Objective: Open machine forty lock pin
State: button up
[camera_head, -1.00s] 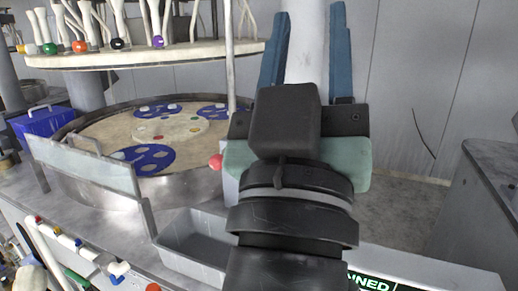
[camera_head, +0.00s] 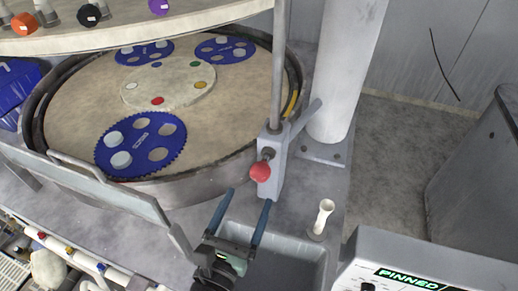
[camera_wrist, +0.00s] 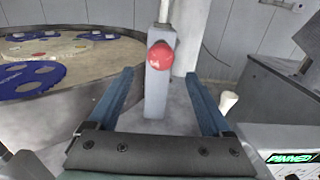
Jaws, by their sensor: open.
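The lock pin's red knob (camera_head: 260,172) sticks out from the grey bracket (camera_head: 271,162) beside the lower platen's rim, at the foot of a thin vertical rod. In the wrist view the red knob (camera_wrist: 160,55) shows ahead, above and between my fingers. My gripper (camera_head: 247,196) has blue fingers spread apart, with nothing between them. It is just in front of and below the knob and does not appear to touch it. It also shows in the wrist view (camera_wrist: 160,85). A display (camera_head: 408,278) at the lower right reads "PINNED" in green.
The round lower platen (camera_head: 75,115) bears blue toothed carriers (camera_head: 141,144). The upper plate (camera_head: 150,21) overhangs it. A thick white column (camera_head: 345,70) stands right of the bracket. A grey trough (camera_head: 318,262) and a small white upright piece (camera_head: 323,218) are close by.

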aim_at(264, 163)
jog(key=p+x, duration=0.2)
jog(key=x, duration=0.9)
jog(key=shift+w+d, duration=0.1)
jog(key=shift+w, duration=0.15)
grip_shut()
